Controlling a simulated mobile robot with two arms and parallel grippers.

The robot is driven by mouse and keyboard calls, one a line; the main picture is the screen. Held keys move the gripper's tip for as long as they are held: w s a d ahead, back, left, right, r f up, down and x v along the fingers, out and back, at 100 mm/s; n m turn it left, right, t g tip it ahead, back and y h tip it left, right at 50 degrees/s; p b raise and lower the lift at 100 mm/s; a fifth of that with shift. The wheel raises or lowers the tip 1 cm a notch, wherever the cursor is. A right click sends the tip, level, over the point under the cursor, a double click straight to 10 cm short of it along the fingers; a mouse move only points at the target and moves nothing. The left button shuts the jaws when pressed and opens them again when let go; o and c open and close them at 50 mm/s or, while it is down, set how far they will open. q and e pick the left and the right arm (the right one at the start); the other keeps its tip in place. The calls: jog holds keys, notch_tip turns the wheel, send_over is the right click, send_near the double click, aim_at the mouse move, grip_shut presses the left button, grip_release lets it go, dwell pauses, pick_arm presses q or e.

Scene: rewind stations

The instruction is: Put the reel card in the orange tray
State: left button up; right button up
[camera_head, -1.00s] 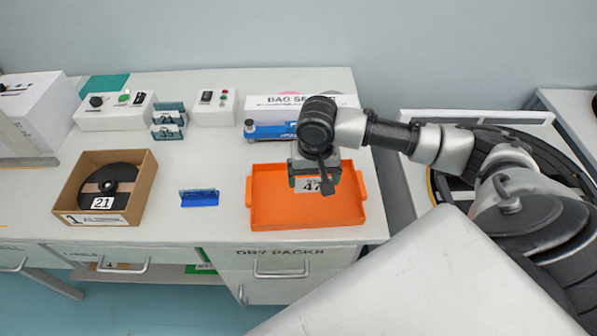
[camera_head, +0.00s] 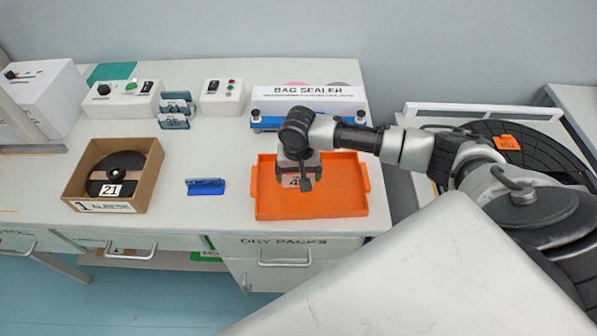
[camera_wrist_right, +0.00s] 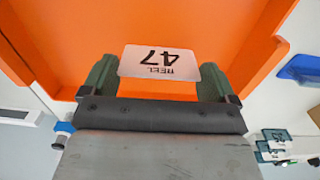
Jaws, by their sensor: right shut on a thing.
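The reel card (camera_wrist_right: 158,62) is white and reads "REEL 47" in the right wrist view. My right gripper (camera_wrist_right: 158,75) is shut on it, with one dark green finger at each side edge. In the head view the right gripper (camera_head: 299,172) is over the left part of the orange tray (camera_head: 335,190), and the card (camera_head: 293,183) shows partly below it. The tray is shallow, with handles at its sides, and otherwise looks empty. I cannot tell whether the card touches the tray floor. My left gripper is not in view.
A blue card holder (camera_head: 205,187) stands left of the tray. A cardboard box (camera_head: 150,180) holds a black reel (camera_head: 125,163) marked 21. The bag sealer (camera_head: 310,97) is behind the tray. Several cards stand in holders (camera_head: 174,122) at the back. Bench space around the blue holder is clear.

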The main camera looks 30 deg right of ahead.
jog(key=shift+f, duration=0.1)
jog(key=o, duration=0.6)
notch_tip(320, 180, up, 12)
jog(key=shift+r+b, duration=0.15)
jog(key=shift+b, duration=0.4)
